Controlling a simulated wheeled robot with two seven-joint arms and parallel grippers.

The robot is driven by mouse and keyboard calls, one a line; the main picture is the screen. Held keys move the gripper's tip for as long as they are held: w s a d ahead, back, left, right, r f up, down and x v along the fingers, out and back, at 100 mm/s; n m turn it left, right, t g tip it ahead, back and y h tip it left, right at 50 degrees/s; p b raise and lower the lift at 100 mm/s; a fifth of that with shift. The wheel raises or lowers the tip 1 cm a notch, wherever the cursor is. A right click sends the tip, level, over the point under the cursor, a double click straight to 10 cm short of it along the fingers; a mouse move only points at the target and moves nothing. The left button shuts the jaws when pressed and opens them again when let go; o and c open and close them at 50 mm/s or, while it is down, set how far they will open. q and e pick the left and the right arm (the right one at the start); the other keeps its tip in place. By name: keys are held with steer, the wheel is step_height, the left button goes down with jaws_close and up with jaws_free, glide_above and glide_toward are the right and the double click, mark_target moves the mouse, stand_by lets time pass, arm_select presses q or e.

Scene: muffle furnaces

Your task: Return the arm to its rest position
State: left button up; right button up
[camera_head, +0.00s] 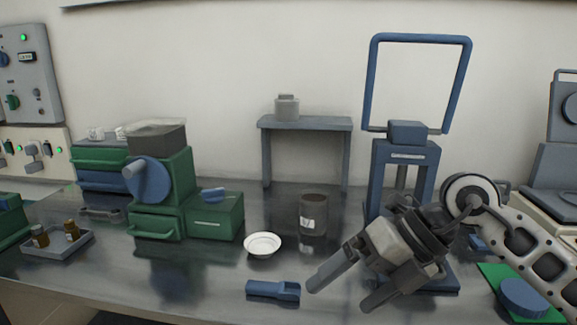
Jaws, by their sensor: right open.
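My right gripper (339,288) reaches in from the right side of the head view. Its two fingers point down and to the left, spread apart with nothing between them. It is over the front right of the dark bench (190,283), in front of the blue frame stand (402,165), and hides part of that stand's base. A blue handheld tool (273,291) lies on the bench just left of the fingertips, apart from them. My left gripper is not in view.
A white dish (262,245) and a dark labelled jar (313,215) stand mid-bench. A green machine (160,190) and a tray (60,254) with brown bottles are at the left. A grey stand (305,123) is at the back. A green mat (496,275) with a blue disc (524,299) lies at the right.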

steer(key=s+a+r+m+g+y+p, duration=0.1)
steer(key=s+a+r+g+y, duration=0.15)
steer(key=s+a+y, duration=0.5)
steer(key=w+d+f+m+t+h+p, duration=0.1)
steer(key=w+d+f+m+t+h, duration=0.25)
steer(key=m+t, duration=0.9)
steer(key=w+d+f+m+t+h+p, duration=0.25)
steer(key=d+f+m+t+h, duration=0.35)
steer(key=m, duration=1.1)
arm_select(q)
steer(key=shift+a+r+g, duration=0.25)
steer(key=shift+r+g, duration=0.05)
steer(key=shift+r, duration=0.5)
arm_select(e)
steer(key=s+d+f+m+g+h, duration=0.2)
steer(key=s+f+m+g, duration=0.4)
steer(key=s+f, duration=0.5)
step_height(320, 180, down, 4)
steer(key=shift+r+h, duration=0.1)
steer(key=shift+h, duration=0.4)
